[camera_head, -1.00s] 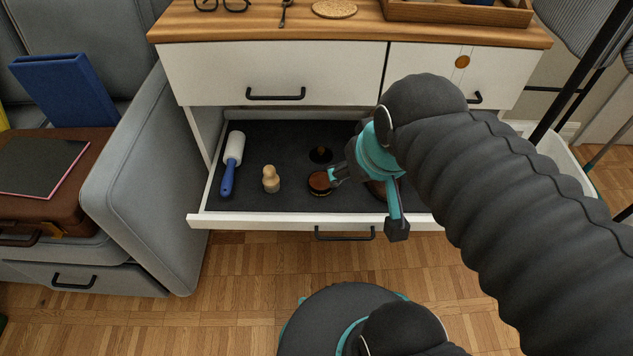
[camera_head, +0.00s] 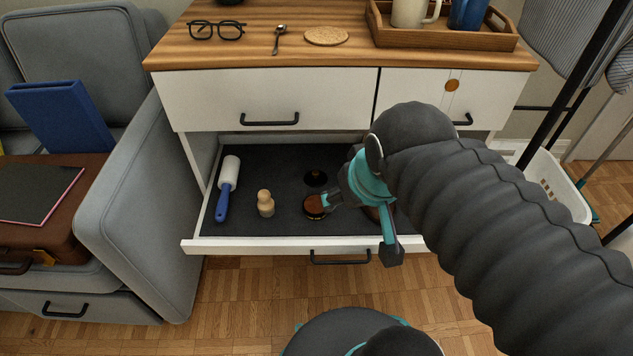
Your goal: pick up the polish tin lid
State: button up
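A round brown-topped piece with a dark, gold-edged side (camera_head: 314,207), which looks like part of the polish tin, lies in the open drawer. A darker flat disc (camera_head: 316,178) lies behind it; I cannot tell for sure which is the lid. My gripper (camera_head: 358,226) is over the right part of the drawer, its fingers spread wide with nothing seen between them. One fingertip is close beside the brown-topped piece; I cannot tell whether they touch. The other finger points down near the drawer front. Another brown thing (camera_head: 373,213) is mostly hidden behind my gripper.
The drawer (camera_head: 290,245) also holds a white lint roller with a blue handle (camera_head: 225,190) and a wooden knobbed piece (camera_head: 265,204). The desktop above bears glasses, a spoon, a coaster and a tray (camera_head: 440,38). A grey sofa (camera_head: 150,200) stands at left.

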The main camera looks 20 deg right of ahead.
aim_at(315, 178)
jog(key=z, duration=3.65)
jog(key=k, duration=1.25)
jog(key=u, duration=2)
